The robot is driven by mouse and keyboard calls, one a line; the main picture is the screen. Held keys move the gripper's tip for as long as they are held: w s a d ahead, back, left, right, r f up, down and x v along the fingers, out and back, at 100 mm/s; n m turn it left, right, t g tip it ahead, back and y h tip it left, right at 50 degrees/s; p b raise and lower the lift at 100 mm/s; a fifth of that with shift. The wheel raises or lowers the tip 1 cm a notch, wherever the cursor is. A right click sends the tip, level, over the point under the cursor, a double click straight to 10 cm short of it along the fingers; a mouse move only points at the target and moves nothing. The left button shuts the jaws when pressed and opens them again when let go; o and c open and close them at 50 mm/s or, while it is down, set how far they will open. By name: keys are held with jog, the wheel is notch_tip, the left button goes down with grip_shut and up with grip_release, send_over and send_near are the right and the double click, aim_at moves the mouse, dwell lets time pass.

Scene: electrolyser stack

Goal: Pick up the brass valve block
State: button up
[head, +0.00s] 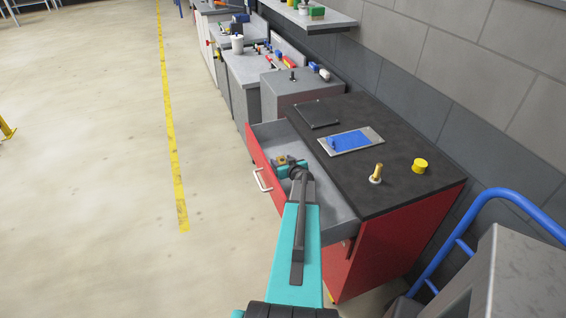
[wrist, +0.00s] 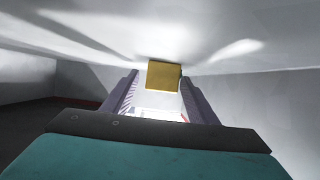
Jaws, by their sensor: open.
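The brass valve block (wrist: 164,76) shows in the wrist view as a gold block with a square face, just beyond the fingertips and roughly between them. My gripper (wrist: 158,92) is open, with one finger on each side of the view and a gap between them. In the head view my gripper (head: 292,166) reaches down into the open drawer (head: 338,207) of the red cabinet. A small brass-coloured piece (head: 281,160) shows beside it there, mostly hidden by the gripper. I cannot tell whether the fingers touch the block.
The drawer's grey walls stand close around my gripper. On the black cabinet top (head: 400,150) are a blue pad on a metal plate (head: 352,142), a brass fitting (head: 376,174) and a yellow knob (head: 420,166). A blue rail (head: 520,200) stands at right.

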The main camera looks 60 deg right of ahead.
aim_at(282, 160)
dwell(0.5)
grip_shut()
jog(key=shift+r, duration=0.15)
jog(key=shift+r+b, duration=1.25)
jog(key=shift+r, duration=3.6)
